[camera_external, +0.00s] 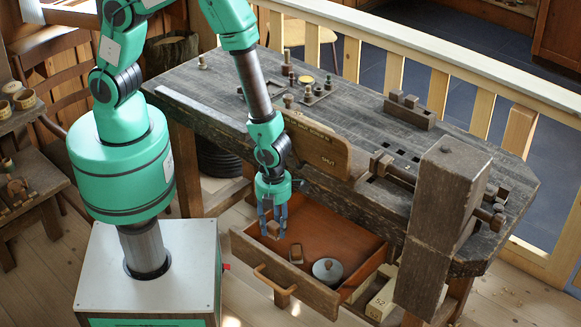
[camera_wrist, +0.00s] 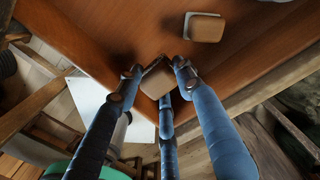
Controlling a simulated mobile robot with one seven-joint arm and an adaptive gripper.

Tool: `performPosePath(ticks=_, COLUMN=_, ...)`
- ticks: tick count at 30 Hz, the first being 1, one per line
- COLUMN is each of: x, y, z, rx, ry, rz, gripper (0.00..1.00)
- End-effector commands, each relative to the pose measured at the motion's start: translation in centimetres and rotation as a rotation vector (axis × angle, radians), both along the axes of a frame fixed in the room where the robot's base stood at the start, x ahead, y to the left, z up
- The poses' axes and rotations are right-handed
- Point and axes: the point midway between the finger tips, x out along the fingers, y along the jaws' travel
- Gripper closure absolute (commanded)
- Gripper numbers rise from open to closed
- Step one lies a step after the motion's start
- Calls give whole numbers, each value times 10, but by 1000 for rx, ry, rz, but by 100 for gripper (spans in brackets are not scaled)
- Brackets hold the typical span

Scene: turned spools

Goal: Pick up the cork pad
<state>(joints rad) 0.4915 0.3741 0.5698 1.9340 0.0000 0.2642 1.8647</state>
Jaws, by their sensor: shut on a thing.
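My gripper (camera_external: 272,222) is over the left end of the open drawer, fingers pointing down. It is shut on a small tan-brown block with rounded edges, which I take as the cork pad (camera_external: 273,230). In the wrist view the pad (camera_wrist: 156,78) sits tilted between the blue fingertips (camera_wrist: 158,76), and the fingers cover parts of its sides. From these views I cannot tell whether it is clear of the drawer floor.
The open drawer (camera_external: 330,229) has a wooden front with a handle (camera_external: 275,280) close to my gripper. A round grey lid with a knob (camera_external: 327,270) lies inside. The workbench (camera_external: 215,82) stands behind, with a wooden vise (camera_external: 443,225) at right.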

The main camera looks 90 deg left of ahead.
Motion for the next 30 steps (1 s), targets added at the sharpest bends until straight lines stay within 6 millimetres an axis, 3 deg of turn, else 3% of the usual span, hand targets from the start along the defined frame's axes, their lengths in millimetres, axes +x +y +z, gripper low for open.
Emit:
performPosePath(ticks=6, x=1, y=0, z=35, rx=-1, ry=-2, rz=0, gripper=85)
performPosePath(ticks=12, x=0, y=0, z=52, rx=-1, ry=-1, rz=0, gripper=85)
performPosePath(ticks=30, x=0, y=0, z=55, rx=-1, ry=-1, rz=0, gripper=85)
